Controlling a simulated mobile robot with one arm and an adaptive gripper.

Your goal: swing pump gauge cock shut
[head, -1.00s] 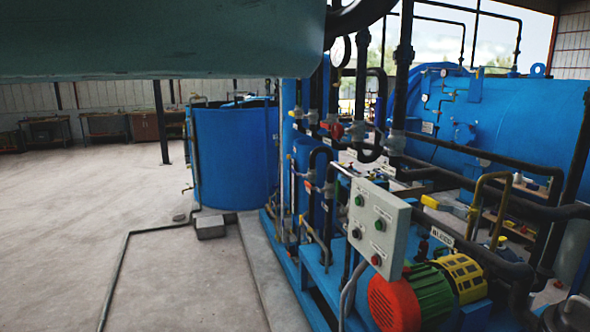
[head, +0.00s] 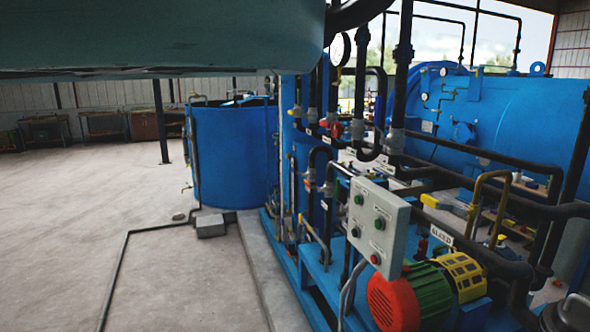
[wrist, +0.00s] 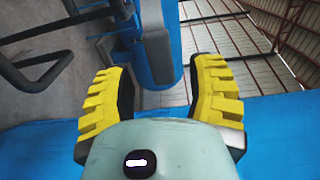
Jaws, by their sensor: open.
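My gripper (wrist: 162,72) shows in the wrist view with its two yellow ribbed fingers spread wide. Nothing is between them; a blue post and a blue vessel show beyond. The gripper is out of sight in the head view. There, a round white-faced gauge (head: 340,48) stands among dark pipes, partly behind the underside of my arm. I cannot make out for certain which small part is the pump gauge cock. The pump motor (head: 410,297), with red, green and yellow sections, sits at the lower right.
A grey control box (head: 378,227) with several buttons stands beside the motor. Dark pipes (head: 402,60) and a blue horizontal vessel (head: 520,115) crowd the right. A blue tank (head: 235,155) stands at centre left. The concrete floor (head: 90,220) on the left is mostly clear.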

